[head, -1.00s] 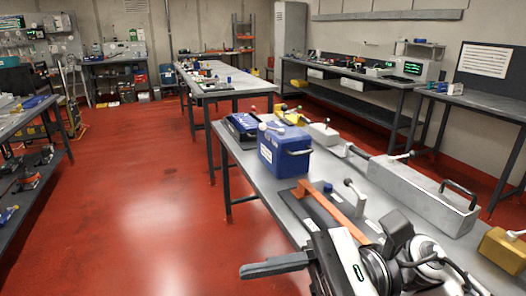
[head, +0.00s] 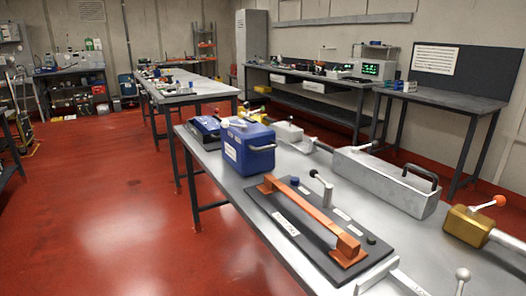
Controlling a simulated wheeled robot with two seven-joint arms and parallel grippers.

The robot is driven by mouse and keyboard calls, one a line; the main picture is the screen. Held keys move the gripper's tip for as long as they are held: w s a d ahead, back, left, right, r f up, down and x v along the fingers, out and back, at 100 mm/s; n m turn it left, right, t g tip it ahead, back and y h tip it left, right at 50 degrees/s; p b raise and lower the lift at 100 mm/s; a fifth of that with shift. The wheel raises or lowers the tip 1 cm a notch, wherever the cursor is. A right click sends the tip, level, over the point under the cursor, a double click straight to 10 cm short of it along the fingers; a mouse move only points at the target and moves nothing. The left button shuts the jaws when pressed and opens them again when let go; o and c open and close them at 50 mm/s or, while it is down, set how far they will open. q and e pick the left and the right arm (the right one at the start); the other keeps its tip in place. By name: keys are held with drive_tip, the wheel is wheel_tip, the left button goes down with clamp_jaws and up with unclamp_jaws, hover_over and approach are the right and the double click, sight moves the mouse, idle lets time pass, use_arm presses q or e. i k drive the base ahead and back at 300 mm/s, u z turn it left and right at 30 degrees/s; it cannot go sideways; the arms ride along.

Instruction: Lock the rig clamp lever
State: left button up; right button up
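A black board (head: 262,220) on the near bench carries an orange bar (head: 303,212). Just behind the bar stands a short upright metal lever with a dark knob (head: 322,188). A lever with a pale ball knob (head: 462,277) rises at the bottom right edge. A gold block (head: 467,226) at the right has a lever with an orange ball (head: 500,200). I cannot tell from the picture which of these is the rig clamp lever. Neither of my grippers shows in the head view.
A blue box (head: 247,148) stands behind the board, and a long grey box with a dark handle (head: 385,181) lies to its right. More levered devices sit further back on the bench. The red floor (head: 110,215) at the left is open.

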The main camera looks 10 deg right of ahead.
sight(313, 173)
drive_tip(key=u, duration=1.1)
drive_tip(key=i, duration=1.8)
drive_tip(key=z, duration=2.15)
